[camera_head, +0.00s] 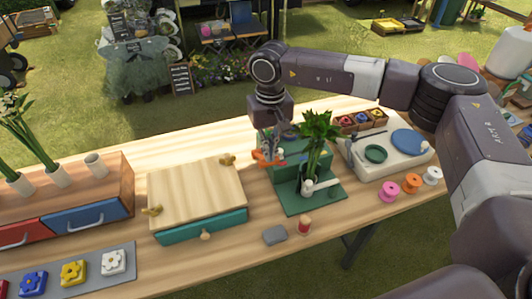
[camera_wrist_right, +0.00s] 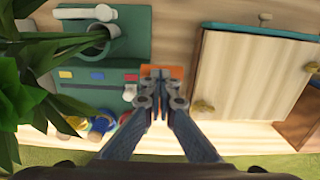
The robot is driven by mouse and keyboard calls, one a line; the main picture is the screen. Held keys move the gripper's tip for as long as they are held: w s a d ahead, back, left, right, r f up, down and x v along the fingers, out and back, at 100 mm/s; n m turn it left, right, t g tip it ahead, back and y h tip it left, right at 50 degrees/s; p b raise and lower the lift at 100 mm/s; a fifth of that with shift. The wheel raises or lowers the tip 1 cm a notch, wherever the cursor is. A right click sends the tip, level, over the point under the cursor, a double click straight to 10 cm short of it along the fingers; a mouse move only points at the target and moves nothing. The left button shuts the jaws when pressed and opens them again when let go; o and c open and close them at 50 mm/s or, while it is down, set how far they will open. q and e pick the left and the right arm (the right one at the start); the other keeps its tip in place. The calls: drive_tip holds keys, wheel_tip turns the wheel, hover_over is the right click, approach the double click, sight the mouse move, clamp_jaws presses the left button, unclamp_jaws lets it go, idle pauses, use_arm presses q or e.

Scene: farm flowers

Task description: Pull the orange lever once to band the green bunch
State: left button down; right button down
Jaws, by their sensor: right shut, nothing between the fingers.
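The orange lever (camera_head: 266,158) sticks out from the left side of the green banding machine (camera_head: 292,171). In the wrist view its orange plate (camera_wrist_right: 168,71) shows just beyond my fingertips. My right gripper (camera_head: 269,148) is shut and empty, pointing down over the lever; whether it touches it I cannot tell. In the wrist view the right gripper (camera_wrist_right: 160,98) hides part of the lever. The green bunch (camera_head: 319,130) stands upright in the machine, with pale stems low down; its leaves (camera_wrist_right: 25,85) fill the left of the wrist view. My left gripper is out of view.
A wooden box with a teal drawer (camera_head: 200,227) stands left of the machine. A white board with a blue disc (camera_head: 408,141) lies to the right. Spools (camera_head: 411,181) line the right edge. A grey block (camera_head: 275,235) and a red-banded spool (camera_head: 304,225) lie in front.

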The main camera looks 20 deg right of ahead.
drive_tip(key=shift+s+f, duration=0.2)
drive_tip(key=shift+f, duration=0.2)
drive_tip(key=shift+s+f+b, duration=0.5)
drive_tip(key=shift+f+b, duration=0.2)
drive_tip(key=shift+f, duration=0.1)
drive_tip(key=shift+s+f+b, duration=0.5)
drive_tip(key=shift+f+b, duration=0.2)
drive_tip(key=shift+f, duration=0.05)
drive_tip(key=shift+s+d+f+b, duration=0.1)
drive_tip(key=shift+s+f+b, duration=0.2)
drive_tip(key=shift+f+b, duration=0.55)
drive_tip(key=shift+s+f+b, duration=0.3)
drive_tip(key=shift+f+b, duration=0.45)
drive_tip(key=shift+f, duration=0.2)
